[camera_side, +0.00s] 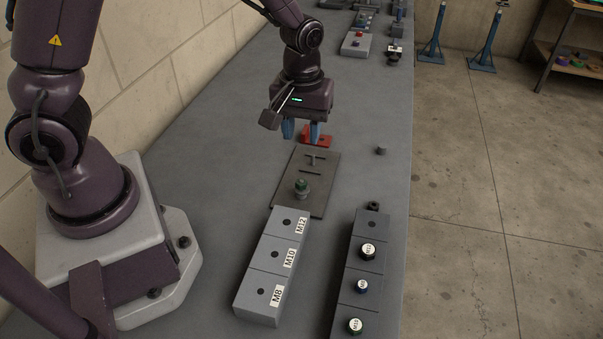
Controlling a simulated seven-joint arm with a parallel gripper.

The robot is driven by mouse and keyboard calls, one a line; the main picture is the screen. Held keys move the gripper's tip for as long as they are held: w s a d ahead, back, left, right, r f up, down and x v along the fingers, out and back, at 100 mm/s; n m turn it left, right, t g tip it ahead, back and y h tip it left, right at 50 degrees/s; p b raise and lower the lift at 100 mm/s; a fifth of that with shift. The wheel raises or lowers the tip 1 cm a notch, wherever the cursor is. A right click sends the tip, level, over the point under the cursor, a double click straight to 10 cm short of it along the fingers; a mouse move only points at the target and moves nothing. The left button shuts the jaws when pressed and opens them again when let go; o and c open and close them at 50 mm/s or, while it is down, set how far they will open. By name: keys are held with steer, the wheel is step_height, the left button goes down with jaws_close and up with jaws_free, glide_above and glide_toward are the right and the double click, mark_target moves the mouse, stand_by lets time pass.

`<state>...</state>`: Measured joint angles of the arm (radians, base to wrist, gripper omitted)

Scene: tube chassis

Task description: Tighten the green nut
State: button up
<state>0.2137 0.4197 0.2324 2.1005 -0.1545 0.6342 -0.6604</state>
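The green nut (301,183) sits on a grey post on the dark plate (318,195) in the middle of the bench. How far the nut is threaded down cannot be told.
A grey block labelled M12, M10 and M8 (262,284) stands in front of the plate. A darker block (355,290) with labelled round pieces is to its right. A red part (325,140) lies behind the plate. A small dark part (381,151) lies right. Bench space there is clear.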

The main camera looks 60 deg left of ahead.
mark_target(301, 181)
step_height(301, 181, down, 12)
steer(key=shift+r, duration=0.1)
steer(key=n, duration=1.3)
steer(key=shift+n, duration=0.3)
steer(key=n, duration=0.4)
steer(key=shift+n, duration=0.4)
steer(key=n, duration=0.5)
steer(key=shift+n, duration=0.3)
jaws_close()
